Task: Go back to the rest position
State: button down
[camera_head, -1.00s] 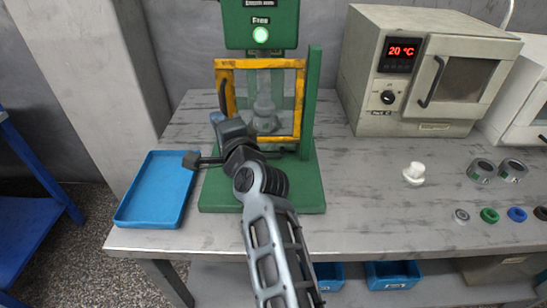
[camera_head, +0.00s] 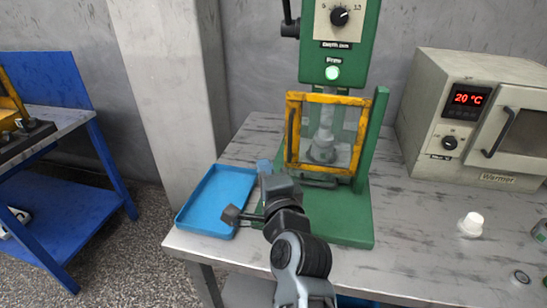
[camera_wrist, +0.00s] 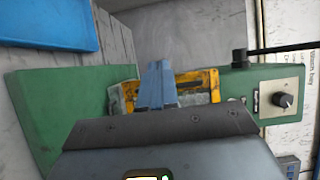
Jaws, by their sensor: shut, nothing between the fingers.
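My gripper (camera_head: 264,167) is in front of the green press (camera_head: 352,210), at the left of its yellow-framed guard door (camera_head: 291,138). Its two blue-grey fingers (camera_wrist: 158,86) are together and empty in the wrist view. There the fingertips overlap the yellow frame (camera_wrist: 196,84) in the picture; I cannot tell whether they touch it. The guard door looks shut, with a grey part (camera_head: 322,147) behind its clear pane. The press's light is green. My forearm reaches up from the bottom of the head view.
A blue tray (camera_head: 212,222) lies empty left of the press on the grey table (camera_head: 420,265). A white part (camera_head: 471,224) stands right of the press. A beige warmer (camera_head: 480,115) reading 20 °C stands behind it. A blue workbench (camera_head: 84,205) stands at the far left.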

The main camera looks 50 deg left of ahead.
jog(key=shift+s+d, duration=0.35)
jog(key=shift+s, duration=0.35)
jog(key=shift+s+d, duration=0.4)
jog(key=shift+s, duration=0.3)
jog(key=shift+s+d, duration=0.35)
jog(key=shift+s, duration=0.35)
